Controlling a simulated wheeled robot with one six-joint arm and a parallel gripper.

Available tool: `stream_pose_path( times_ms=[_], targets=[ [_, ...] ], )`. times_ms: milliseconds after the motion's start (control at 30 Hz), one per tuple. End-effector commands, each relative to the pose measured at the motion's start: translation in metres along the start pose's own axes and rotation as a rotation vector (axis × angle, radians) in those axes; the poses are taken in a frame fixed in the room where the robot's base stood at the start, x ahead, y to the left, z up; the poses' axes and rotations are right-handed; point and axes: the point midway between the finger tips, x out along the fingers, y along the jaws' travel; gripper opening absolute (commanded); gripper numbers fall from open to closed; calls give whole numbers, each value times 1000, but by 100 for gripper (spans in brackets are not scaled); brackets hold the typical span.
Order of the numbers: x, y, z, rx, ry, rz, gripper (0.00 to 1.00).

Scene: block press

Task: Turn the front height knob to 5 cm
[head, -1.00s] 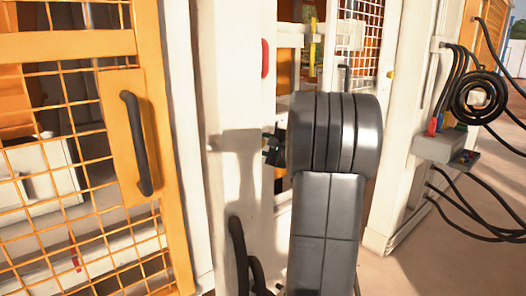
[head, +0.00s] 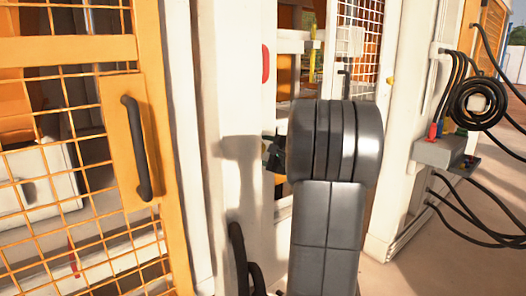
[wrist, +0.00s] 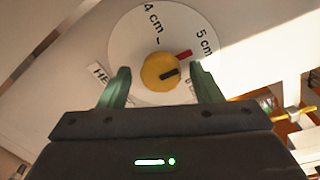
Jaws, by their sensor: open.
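The height knob (wrist: 160,72) is yellow with a dark bar on its face. It sits on a round white dial (wrist: 133,52) marked "4 cm" at upper left and "5 cm" at upper right. A red mark (wrist: 184,55) beside the knob points up and right, towards "5 cm". My gripper (wrist: 160,67) is open, its two green fingers left and right of the knob in the wrist view. Gaps show between fingers and knob; depth is hard to judge. In the head view my arm hides the knob, and only a dark bit of my gripper (head: 271,153) shows by the white post.
A white post (head: 232,90) stands left of my arm. An orange mesh door (head: 118,110) with a black handle (head: 137,148) is further left. A grey box (head: 437,152) with cables and a black coil (head: 480,103) are at right. Open floor (head: 440,265) shows at lower right.

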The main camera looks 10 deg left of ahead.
Motion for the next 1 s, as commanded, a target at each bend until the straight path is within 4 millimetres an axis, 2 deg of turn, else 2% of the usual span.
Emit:
stream_pose_path(
  times_ms=[167,400,600,800,1000],
  targets=[
    [-23,-1,0,-1,3,-2,58],
    [-79,-1,-1,1,5,-2,58],
    [-117,-1,0,-1,4,-1,58],
    [-134,0,0,0,2,0,58],
    [-137,1,0,0,-1,1,58]
  ],
)
